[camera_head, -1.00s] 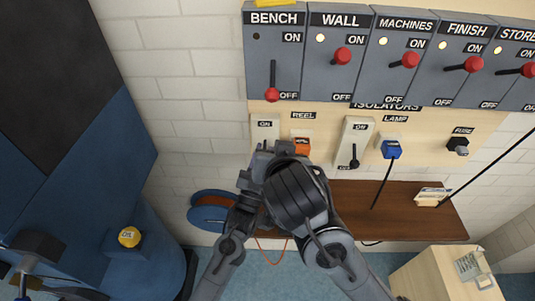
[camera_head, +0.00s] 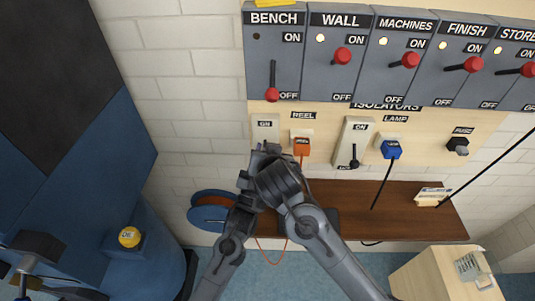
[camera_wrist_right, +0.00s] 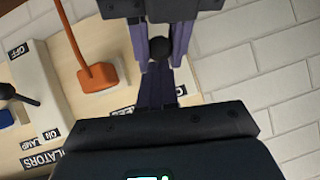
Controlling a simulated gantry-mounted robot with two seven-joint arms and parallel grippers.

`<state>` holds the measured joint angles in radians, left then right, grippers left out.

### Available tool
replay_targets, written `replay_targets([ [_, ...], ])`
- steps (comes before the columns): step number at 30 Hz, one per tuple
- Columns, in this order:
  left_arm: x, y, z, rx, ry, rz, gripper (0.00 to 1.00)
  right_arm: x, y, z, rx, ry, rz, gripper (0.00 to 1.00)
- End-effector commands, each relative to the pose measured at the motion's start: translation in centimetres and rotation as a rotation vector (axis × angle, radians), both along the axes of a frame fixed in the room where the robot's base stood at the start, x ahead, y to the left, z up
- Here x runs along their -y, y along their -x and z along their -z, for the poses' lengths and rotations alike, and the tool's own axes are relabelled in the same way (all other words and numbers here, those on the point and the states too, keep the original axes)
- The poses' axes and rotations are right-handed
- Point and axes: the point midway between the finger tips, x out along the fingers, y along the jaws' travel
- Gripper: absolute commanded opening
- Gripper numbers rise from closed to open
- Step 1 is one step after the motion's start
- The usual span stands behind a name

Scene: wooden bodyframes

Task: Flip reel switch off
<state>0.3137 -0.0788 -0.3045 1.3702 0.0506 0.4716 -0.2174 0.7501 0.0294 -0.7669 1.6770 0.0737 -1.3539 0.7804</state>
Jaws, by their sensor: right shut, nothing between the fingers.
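The reel switch (camera_head: 264,124) is a pale plate marked ON at its top; my grippers hide its lower part. A black ball knob (camera_wrist_right: 160,47), seemingly on its lever, shows in the right wrist view. My right gripper (camera_wrist_right: 158,78) is shut and empty, its fingertips close to the knob; I cannot tell whether they touch. Another gripper, apparently my left (camera_wrist_right: 161,32), faces it from the top of that view. Its fingers lie on both sides of the knob; whether they grip it is unclear. In the head view both arms meet over the switch's lower end.
An orange reel plug (camera_head: 302,146) sits close right of the switch, with its cord running down. The lamp switch (camera_head: 358,130) and blue lamp plug (camera_head: 390,149) are farther right. Red-knobbed isolators (camera_head: 272,95) hang above. A blue cable reel (camera_head: 212,212) is below left.

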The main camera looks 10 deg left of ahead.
Motion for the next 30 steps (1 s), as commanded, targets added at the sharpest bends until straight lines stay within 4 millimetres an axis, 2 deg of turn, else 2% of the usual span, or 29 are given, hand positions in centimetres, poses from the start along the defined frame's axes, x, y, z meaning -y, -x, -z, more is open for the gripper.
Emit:
replay_targets([
  [8, 0.0, 0.0, 0.0, 0.0, 0.0, 0.0, 0.0, 0.0, 0.0, 0.1, 0.0, 0.0, 0.0, 0.0],
  [13, 0.0, 0.0, 0.0, 0.0, 0.0, 0.0, 0.0, -0.2, 0.1, 1.5, -0.003, 0.001, 0.0, 0.0],
  [20, 0.1, 0.0, -0.1, 0.003, 0.002, 0.003, 0.0, -0.1, 0.0, 1.9, -0.009, 0.007, 0.002, 0.0],
  [21, 0.1, 0.0, -0.2, 0.004, 0.002, 0.003, 0.39, -0.1, 0.0, 1.9, -0.01, 0.007, 0.001, 0.0],
  [25, 0.1, 0.0, -0.2, 0.004, 0.001, 0.001, 0.58, -0.1, 0.0, 1.7, -0.006, 0.004, 0.001, 0.0],
  [30, 0.0, 0.0, -0.1, 0.002, 0.001, 0.001, 0.58, -0.1, 0.0, 1.5, -0.003, 0.002, 0.001, 0.0],
])
